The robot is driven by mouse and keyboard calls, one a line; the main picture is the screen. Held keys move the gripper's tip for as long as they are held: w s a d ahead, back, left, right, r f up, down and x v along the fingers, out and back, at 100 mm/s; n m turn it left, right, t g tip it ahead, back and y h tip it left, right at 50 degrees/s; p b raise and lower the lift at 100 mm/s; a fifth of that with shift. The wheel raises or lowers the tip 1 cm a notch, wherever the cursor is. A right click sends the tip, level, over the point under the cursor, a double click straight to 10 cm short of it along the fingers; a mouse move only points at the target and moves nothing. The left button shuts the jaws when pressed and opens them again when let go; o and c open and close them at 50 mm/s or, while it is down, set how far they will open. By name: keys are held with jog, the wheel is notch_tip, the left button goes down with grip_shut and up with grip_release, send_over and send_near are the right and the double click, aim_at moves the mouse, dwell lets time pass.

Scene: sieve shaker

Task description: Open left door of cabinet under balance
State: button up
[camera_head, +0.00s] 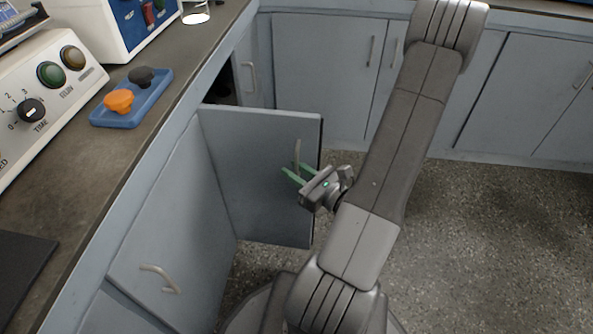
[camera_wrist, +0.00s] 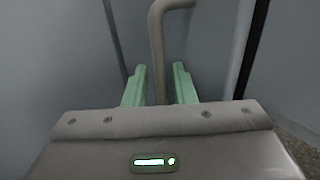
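A grey-blue cabinet door (camera_head: 255,190) under the left counter stands swung well open, hinged on its near side. Its curved metal handle (camera_head: 297,153) is on the face near the free edge. My gripper (camera_head: 291,175) is at this handle with its green fingers pointing at the door. In the wrist view the handle (camera_wrist: 157,55) runs down between the two fingers (camera_wrist: 160,88), with small gaps beside it, so the fingers look open around it. Contact is not clear. No balance can be made out for sure.
A dark cabinet opening (camera_head: 222,88) shows behind the open door. Another door with a handle (camera_head: 250,78) is beyond it. On the counter (camera_head: 185,75) are a blue tray (camera_head: 130,108) with orange and black weights or knobs, and a control panel (camera_head: 35,95). Speckled floor (camera_head: 480,230) is clear at right.

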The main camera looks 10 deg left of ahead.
jog(key=shift+d, duration=0.1)
jog(key=p+v, duration=0.2)
jog(key=v, duration=1.1)
jog(key=shift+s+d+p, duration=0.2)
jog(key=shift+d+p, duration=0.05)
jog(key=shift+p, duration=0.1)
jog(key=shift+a+f, duration=0.1)
dwell(0.3)
jog(key=shift+b+x, duration=1.35)
jog(key=shift+x, duration=5.3)
jog(key=shift+w, duration=0.1)
